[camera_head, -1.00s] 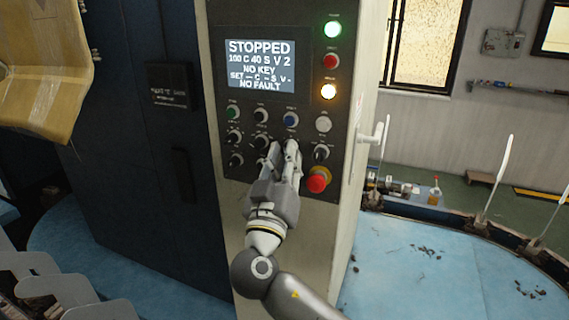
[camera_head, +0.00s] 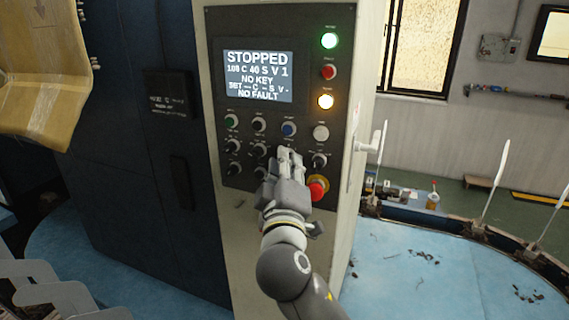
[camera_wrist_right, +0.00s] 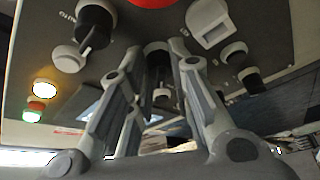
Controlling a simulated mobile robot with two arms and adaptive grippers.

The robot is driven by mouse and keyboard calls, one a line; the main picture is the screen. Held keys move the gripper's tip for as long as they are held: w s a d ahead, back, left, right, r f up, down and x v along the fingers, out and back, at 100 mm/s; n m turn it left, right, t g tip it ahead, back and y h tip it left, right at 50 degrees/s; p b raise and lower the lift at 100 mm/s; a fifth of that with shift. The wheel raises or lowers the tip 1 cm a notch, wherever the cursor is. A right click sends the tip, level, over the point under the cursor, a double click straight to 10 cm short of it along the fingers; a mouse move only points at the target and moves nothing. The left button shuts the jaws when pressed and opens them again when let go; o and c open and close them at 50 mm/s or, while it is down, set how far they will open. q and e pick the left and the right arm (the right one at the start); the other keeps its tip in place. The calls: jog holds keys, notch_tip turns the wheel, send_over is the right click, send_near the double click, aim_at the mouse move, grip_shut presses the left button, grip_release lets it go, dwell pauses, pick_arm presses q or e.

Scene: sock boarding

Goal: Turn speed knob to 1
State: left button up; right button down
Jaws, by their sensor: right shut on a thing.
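The control panel (camera_head: 213,75) stands on the front of the cabinet, with a lit screen (camera_head: 258,75) that reads STOPPED, a line ending in V 1, NO KEY and NO FAULT. My right gripper (camera_head: 289,153) is at the lower rows of knobs, its fingers pointing at the panel. In the right wrist view its two fingers are closed around a dark knob (camera_wrist_right: 157,50), taken as the speed knob. In the head view the fingers hide this knob, and its pointer and scale cannot be read. My left gripper is not in view.
A red emergency button (camera_head: 317,188) sits just right of my right gripper. A black knob (camera_head: 319,160) is close on the right, and several others are on the left. A white handle (camera_head: 371,145) sticks out from the cabinet's right side.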

jog(key=shift+r+n, duration=0.1)
jog(key=shift+n, duration=0.3)
jog(key=c, duration=1.3)
grip_release()
